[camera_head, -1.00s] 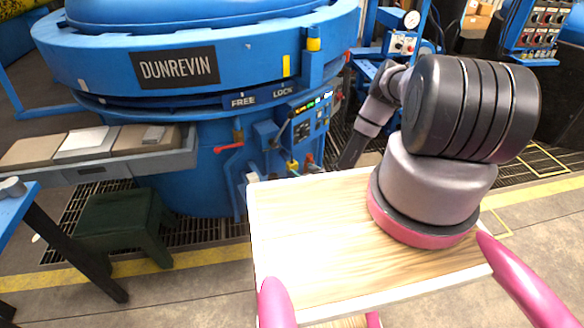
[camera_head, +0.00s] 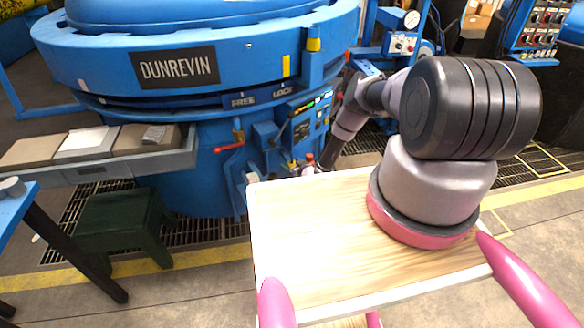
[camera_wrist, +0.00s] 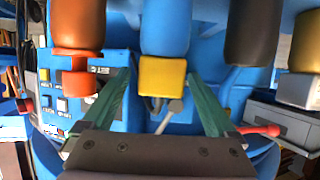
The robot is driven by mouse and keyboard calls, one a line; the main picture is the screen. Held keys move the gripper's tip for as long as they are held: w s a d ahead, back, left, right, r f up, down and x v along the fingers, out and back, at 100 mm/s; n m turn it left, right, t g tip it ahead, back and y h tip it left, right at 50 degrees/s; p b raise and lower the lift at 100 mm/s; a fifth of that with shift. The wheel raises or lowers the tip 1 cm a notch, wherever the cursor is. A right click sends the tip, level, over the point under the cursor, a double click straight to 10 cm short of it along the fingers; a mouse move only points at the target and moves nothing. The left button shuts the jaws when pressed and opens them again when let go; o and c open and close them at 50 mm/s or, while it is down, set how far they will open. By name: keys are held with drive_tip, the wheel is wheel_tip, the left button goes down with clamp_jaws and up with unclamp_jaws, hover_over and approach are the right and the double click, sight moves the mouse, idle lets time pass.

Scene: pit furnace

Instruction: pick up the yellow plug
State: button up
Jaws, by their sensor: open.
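The yellow plug (camera_wrist: 163,77) is a small square block at the lower end of a blue cylinder in the wrist view. It shows between the two green fingers of my gripper (camera_wrist: 160,88), which are spread apart with nothing held. I cannot tell how far the plug is beyond the fingertips. In the head view a small yellow spot on the furnace front, probably the plug (camera_head: 293,166), shows beside the end of my arm. My fingers are too small and hidden to make out there.
In the wrist view an orange-red plug (camera_wrist: 79,82) is left of the yellow one; a black cylinder (camera_wrist: 252,32) and a silver-ended one (camera_wrist: 300,90) are right. A red lever (camera_head: 229,147) sticks out from the blue furnace (camera_head: 200,185). A grey tray (camera_head: 125,169) holds slabs.

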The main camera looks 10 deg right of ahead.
drive_tip(key=shift+c, duration=0.3)
clamp_jaws()
drive_tip(key=shift+r, duration=0.1)
